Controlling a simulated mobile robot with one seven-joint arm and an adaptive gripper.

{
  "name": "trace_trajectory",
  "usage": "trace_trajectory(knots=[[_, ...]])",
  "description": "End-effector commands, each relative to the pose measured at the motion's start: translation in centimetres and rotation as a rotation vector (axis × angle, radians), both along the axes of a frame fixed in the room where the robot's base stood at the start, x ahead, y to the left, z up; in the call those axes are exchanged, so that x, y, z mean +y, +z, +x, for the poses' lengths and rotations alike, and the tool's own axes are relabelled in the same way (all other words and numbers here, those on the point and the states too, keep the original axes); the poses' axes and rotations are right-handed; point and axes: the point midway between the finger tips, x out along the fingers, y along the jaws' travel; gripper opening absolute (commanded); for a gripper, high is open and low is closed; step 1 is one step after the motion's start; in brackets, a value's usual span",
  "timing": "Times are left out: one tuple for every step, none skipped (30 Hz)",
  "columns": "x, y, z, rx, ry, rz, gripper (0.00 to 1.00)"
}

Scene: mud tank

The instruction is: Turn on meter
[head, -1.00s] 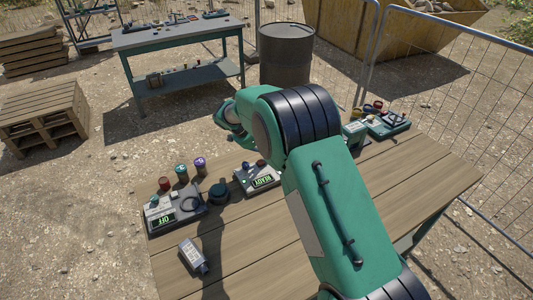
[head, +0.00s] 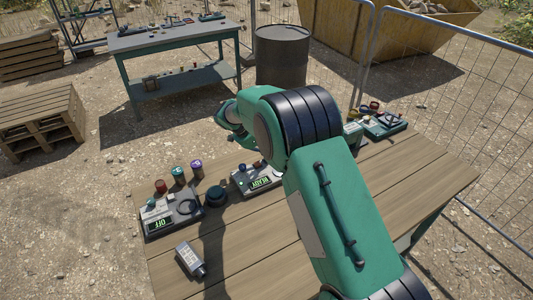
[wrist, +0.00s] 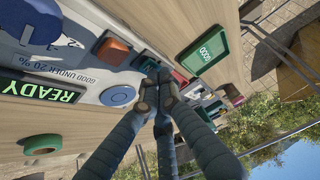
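A grey meter (head: 257,180) with a lit READY display stands near the table's far edge. In the wrist view its panel (wrist: 75,72) reads READY and GOOD UNDER 20 %, with a red square button (wrist: 113,51) and a blue round knob (wrist: 117,96). A second grey device (head: 172,215) at the left of the table shows OFF. My gripper (wrist: 157,90) is in the wrist view, its dark fingertips together beside the READY meter's edge. Whether they touch anything is unclear. In the head view my arm hides it.
Red, green and purple-capped jars (head: 179,175) stand behind the OFF device. A green-framed counter showing 0000 (wrist: 208,50) and other devices (head: 383,124) are at the right. The front of the wooden table (head: 245,255) is mostly clear.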

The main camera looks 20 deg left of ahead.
Motion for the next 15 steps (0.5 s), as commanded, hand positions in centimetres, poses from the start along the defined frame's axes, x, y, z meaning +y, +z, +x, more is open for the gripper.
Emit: trace_trajectory(knots=[[-0.1,-0.2,-0.1,0.003,0.0,-0.002,0.0],[-0.1,-0.1,-0.1,0.003,0.0,-0.002,0.0],[0.0,0.0,-0.1,0.002,0.0,-0.001,0.0],[0.0,0.1,-0.1,0.002,0.0,-0.001,0.0],[0.0,0.3,-0.1,0.002,0.0,-0.001,0.0],[0.0,0.6,-0.1,0.002,0.0,0.0,0.0],[0.0,0.9,-0.1,0.001,0.0,0.001,0.0],[0.0,1.2,-0.1,0.001,0.0,0.001,0.0],[0.0,1.7,-0.1,0.0,0.0,0.002,0.0],[0.0,2.1,-0.1,0.0,0.0,0.002,0.0],[0.0,2.5,-0.1,-0.001,-0.001,0.001,0.0],[0.0,3.0,-0.1,-0.001,-0.002,0.001,0.0],[0.0,3.5,-0.1,-0.001,-0.001,0.001,0.0],[0.0,4.0,0.0,-0.001,-0.001,0.001,0.0],[0.2,4.5,-0.3,0.0,0.001,0.0,0.0]])
